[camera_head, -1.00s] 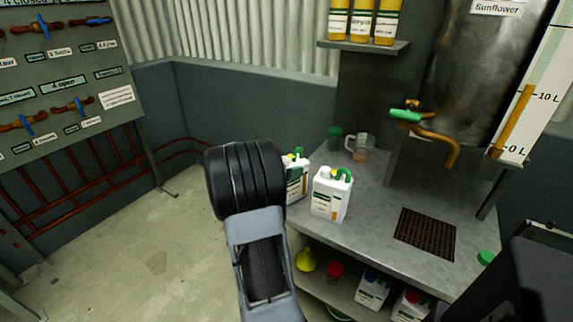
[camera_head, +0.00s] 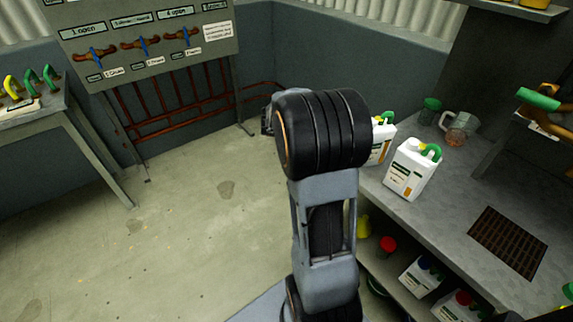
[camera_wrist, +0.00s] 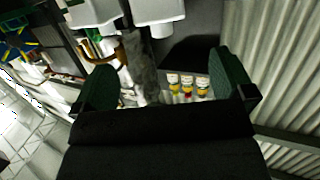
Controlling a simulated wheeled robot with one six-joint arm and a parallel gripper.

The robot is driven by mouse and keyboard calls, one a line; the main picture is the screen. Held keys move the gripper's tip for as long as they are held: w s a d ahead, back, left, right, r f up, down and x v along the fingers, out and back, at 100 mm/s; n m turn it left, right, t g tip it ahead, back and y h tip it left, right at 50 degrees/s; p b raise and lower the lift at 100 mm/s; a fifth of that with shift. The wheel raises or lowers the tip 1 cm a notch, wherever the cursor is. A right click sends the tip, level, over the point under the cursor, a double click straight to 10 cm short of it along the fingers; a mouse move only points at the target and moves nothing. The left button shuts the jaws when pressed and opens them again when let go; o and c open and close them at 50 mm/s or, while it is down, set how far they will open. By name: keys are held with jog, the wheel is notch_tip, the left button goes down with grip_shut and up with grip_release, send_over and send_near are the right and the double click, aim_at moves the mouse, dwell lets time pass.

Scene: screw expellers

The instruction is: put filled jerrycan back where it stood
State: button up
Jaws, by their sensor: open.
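A white jerrycan (camera_head: 411,170) with a green handle and a yellow cap stands upright on the grey counter (camera_head: 400,202). A second white jerrycan (camera_head: 381,142) with a green handle stands beside it, partly hidden by my arm. I cannot tell from here which one is filled. In the wrist view my gripper (camera_wrist: 163,82) is open, its two dark green fingers apart with nothing between them. The head view hides the gripper behind my arm.
A measuring jug (camera_head: 459,128) and a green-lidded jar (camera_head: 429,111) stand at the counter's back. A drain grate (camera_head: 508,243) lies to the right, below a green-handled tap (camera_head: 538,98). More jerrycans (camera_head: 422,275) sit on the lower shelf. The floor at left is clear.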

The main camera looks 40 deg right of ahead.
jog(key=s+a+f+n+t+y, duration=0.1)
jog(key=a+f+n+t+y, duration=0.1)
jog(key=a+n, duration=0.5)
jog(key=s+a+f+n+t+y, duration=0.2)
jog(key=a+n+t+y, duration=0.2)
jog(key=a, duration=0.9)
jog(key=s+a+f+n+t+y, duration=0.2)
jog(key=a+n+t+y, duration=0.1)
jog(key=a+n+y, duration=0.5)
jog(key=a+n, duration=0.3)
jog(key=shift+n, duration=0.3)
jog(key=shift+d, duration=0.1)
